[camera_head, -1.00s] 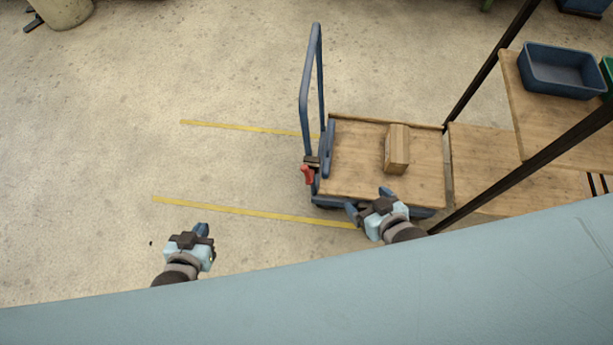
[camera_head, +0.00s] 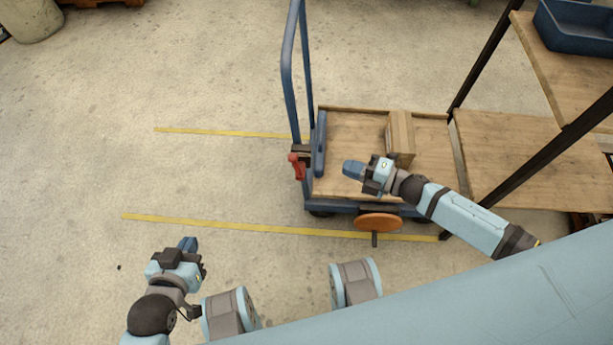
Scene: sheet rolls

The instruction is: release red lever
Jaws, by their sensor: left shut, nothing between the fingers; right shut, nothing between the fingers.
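The red lever (camera_head: 297,166) is on the left end of the cart (camera_head: 350,192), low beside the blue upright handle (camera_head: 288,75). My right gripper (camera_head: 350,169) is shut and empty. In the picture it appears over the wooden deck, to the right of the lever and apart from it, pointing left. My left gripper (camera_head: 189,243) is shut and empty over the floor at the lower left, well away from the lever.
A cardboard box (camera_head: 400,138) stands on the cart deck. A wooden shelf rack (camera_head: 515,150) with dark posts stands at the right, with a blue bin (camera_head: 575,28) on it. An orange disc (camera_head: 377,222) shows at the cart's near side. Floor left of the cart, with yellow lines (camera_head: 220,226), is clear.

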